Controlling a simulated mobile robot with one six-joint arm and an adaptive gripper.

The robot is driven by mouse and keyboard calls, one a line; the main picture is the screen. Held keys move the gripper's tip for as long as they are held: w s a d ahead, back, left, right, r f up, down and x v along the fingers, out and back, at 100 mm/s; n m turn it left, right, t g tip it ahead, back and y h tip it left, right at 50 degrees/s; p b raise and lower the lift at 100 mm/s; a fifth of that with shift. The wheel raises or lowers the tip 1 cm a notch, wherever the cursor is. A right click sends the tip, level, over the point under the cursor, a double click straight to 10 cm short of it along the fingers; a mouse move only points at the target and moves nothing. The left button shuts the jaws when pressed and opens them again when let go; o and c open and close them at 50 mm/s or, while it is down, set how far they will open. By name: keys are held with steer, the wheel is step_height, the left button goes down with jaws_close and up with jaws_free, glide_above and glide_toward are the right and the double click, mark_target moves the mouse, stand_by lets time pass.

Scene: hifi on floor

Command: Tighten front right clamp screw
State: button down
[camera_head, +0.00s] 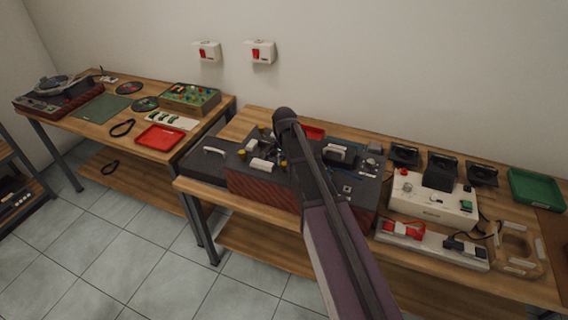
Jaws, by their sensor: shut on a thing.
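A dark unit with a red-brown striped front (262,188) lies on the middle bench. Small brass-coloured knobs, which look like clamp screws, stand on its top, one at the front left (242,154) and one beside my arm (283,165). My arm reaches in from the bottom and covers part of the unit's right side. My gripper (280,138) is small and dark at the far end of the arm, low over the unit. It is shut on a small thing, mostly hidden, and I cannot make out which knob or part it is.
A white device (432,207) and a grey strip with red and black clips (430,247) lie to the right. A green tray (536,188) is at the far right. The left bench holds a red tray (160,138) and a turntable (58,93). Tiled floor is clear at front left.

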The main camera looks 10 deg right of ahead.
steer(key=shift+c, duration=2)
jaws_free()
steer(key=shift+n, duration=0.4)
